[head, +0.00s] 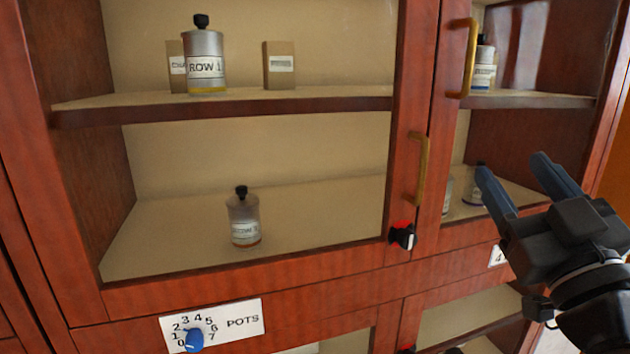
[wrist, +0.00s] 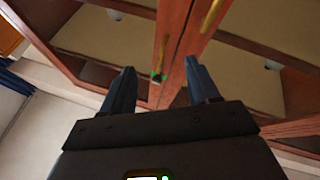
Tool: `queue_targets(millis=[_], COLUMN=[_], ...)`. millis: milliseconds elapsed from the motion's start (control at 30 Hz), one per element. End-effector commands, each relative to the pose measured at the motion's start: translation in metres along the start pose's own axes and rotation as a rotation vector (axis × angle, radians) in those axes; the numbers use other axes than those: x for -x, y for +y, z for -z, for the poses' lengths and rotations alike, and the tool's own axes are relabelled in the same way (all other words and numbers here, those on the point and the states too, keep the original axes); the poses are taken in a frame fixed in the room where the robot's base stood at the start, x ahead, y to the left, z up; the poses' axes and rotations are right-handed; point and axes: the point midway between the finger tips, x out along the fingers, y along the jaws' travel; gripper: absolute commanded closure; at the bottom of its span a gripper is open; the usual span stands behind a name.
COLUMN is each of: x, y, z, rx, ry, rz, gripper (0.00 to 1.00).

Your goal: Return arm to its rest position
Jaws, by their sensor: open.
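My gripper (head: 515,184) is at the right of the head view, in front of the right cabinet door. Its two dark blue fingers are spread apart with nothing between them. In the wrist view the gripper (wrist: 158,82) is also open and empty, with the cabinet's door frames beyond the fingertips. The fingers look clear of the cabinet, though the exact gap cannot be told. The rest of my arm is mostly out of view.
A wooden cabinet (head: 250,290) with brass handles (head: 420,170) fills the head view. Bottles, including one labelled ROW 1 (head: 205,62), and small boxes (head: 279,66) stand on its shelves. A black-and-white knob (head: 403,236) on red and a blue POTS dial (head: 194,340) protrude from the front.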

Motion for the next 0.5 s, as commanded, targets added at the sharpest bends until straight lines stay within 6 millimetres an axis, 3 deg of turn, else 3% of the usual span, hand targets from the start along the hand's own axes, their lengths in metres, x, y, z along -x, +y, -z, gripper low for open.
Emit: queue_targets(millis=[200,500], x=[0.068,0.175], y=[-0.03,-0.064], z=[-0.047,-0.089], rx=[-0.151,-0.277], ry=[-0.122,-0.297], rz=[-0.057,-0.106], gripper=[0.4,0.4])
